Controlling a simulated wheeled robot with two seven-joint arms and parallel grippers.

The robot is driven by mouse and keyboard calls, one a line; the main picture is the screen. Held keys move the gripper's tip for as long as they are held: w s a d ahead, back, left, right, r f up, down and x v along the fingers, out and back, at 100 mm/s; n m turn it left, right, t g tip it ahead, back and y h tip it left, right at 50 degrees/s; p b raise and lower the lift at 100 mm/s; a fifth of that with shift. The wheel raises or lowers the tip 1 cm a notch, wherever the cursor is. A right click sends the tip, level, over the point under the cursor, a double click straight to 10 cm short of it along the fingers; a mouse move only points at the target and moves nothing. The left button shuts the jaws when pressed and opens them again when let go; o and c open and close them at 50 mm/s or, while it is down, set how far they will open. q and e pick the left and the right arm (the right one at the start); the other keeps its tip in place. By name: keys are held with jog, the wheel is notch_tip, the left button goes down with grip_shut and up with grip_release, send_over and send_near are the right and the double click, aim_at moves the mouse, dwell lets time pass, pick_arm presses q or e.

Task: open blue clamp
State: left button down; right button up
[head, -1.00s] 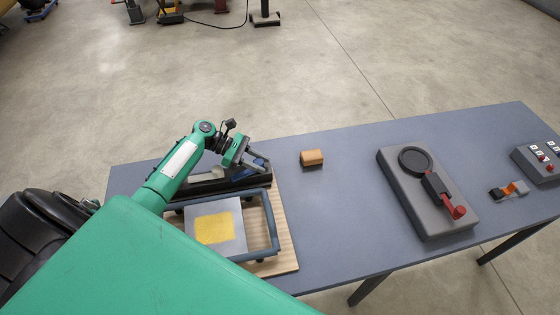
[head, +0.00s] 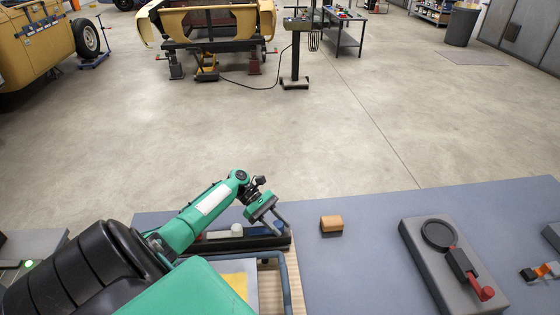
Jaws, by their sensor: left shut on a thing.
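My left gripper (head: 274,217) reaches in from the left over the right end of a black bar (head: 240,243) at the back of a wooden board. It is shut on the blue clamp (head: 262,229) at that end; the fingers and green gripper body hide most of the clamp. A red piece and a pale piece (head: 225,234) sit further left along the bar. In front of the bar is a blue-grey frame (head: 289,275), lying over a pale sheet with a yellow square (head: 238,284). My arm covers much of the frame. My right gripper is not in view.
An orange-brown block (head: 331,224) stands right of the board on the blue-grey table (head: 365,265). Further right is a grey fixture (head: 425,262) with a black ring and red handle. An orange-and-grey piece (head: 540,272) lies at the right edge. The table between block and fixture is clear.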

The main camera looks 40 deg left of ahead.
pick_arm(q)
jog(key=c, duration=1)
grip_release()
jog(key=b+v, duration=0.5)
jog(key=v, duration=0.8)
jog(key=shift+a+r, duration=0.1)
jog(key=shift+a, duration=0.3)
